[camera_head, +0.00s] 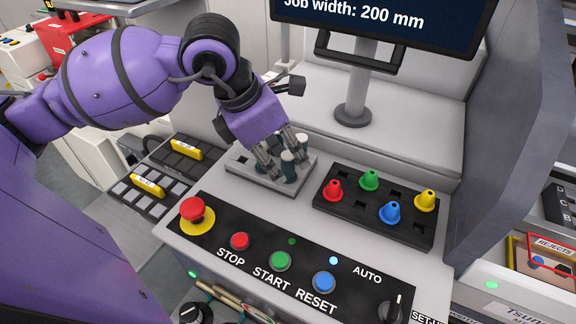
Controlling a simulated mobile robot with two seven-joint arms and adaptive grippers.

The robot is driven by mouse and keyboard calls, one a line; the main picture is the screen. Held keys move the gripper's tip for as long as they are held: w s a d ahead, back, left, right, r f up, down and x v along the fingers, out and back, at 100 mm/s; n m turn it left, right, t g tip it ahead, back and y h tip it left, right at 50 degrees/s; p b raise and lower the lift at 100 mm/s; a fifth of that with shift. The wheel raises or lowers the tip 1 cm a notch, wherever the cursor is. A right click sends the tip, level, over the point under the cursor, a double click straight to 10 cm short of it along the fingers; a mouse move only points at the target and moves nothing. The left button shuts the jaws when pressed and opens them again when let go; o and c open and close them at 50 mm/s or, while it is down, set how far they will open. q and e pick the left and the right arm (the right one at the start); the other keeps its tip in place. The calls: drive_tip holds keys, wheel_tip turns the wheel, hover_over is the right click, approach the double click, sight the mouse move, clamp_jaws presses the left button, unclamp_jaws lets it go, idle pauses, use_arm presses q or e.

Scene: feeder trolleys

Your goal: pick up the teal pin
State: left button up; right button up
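My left gripper (286,166) reaches down from the upper left over a light grey pin block (301,184). Its two metal fingers are apart, with dark teal pins (289,170) between and just below the fingertips. The pins stand upright in the block. The fingers partly hide them, and I cannot tell whether a finger touches one. My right gripper is not in view.
Right of the block is a black tray (335,209) with red, green, blue and yellow cones. In front is a black control panel (222,245) with a red emergency button (193,210). A monitor stand (354,108) rises behind.

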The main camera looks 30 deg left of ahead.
use_arm(q)
drive_tip(key=x, duration=0.2)
drive_tip(key=shift+w+f, duration=0.25)
drive_tip(key=shift+f, duration=0.05)
clamp_jaws()
drive_tip(key=shift+r, duration=0.15)
